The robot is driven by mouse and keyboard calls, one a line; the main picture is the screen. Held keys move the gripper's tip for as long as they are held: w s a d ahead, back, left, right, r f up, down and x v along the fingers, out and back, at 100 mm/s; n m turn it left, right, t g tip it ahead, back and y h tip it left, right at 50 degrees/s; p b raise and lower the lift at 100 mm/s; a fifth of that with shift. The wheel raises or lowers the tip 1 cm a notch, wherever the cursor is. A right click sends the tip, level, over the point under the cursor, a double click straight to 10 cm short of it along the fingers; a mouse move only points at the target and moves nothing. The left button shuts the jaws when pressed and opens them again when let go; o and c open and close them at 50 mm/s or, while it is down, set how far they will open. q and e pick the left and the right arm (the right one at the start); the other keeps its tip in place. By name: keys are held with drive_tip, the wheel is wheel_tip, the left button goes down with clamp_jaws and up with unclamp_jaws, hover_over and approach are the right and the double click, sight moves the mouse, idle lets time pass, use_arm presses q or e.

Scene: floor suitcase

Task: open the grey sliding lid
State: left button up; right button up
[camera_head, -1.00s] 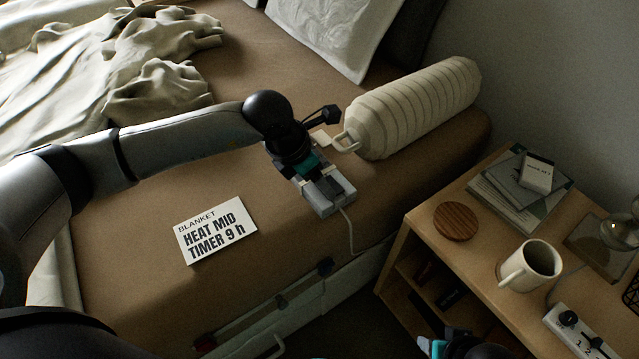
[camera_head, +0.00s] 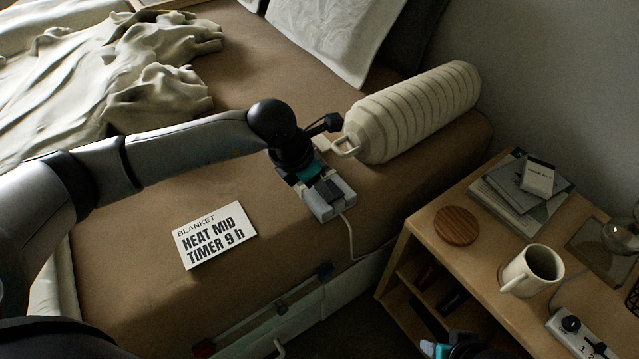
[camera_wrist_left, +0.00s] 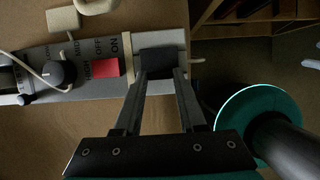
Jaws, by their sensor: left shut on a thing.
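The pale grey control box (camera_head: 345,208) lies on the bed's edge with a cable from its end. In the left wrist view the same box (camera_wrist_left: 80,88) shows a black dial and a red switch beside OFF and ON lettering, both uncovered. The dark grey lid piece (camera_wrist_left: 158,62) is at the right part of the box there, past a cream strip. My left gripper (camera_wrist_left: 162,78) is shut on this dark piece; it also shows in the head view (camera_head: 324,188). My right gripper (camera_head: 450,348) shows only partly at the bottom edge, its fingers unclear.
A ribbed cream bolster (camera_head: 415,112) lies behind the box. A white card (camera_head: 215,236) reads BLANKET, HEAT MID, TIMER 9 h. The wooden nightstand (camera_head: 490,250) on the right holds a mug (camera_head: 530,271), a round coaster (camera_head: 456,226) and books (camera_head: 510,195).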

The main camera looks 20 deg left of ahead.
use_arm(q)
clamp_jaws()
idle(0.8)
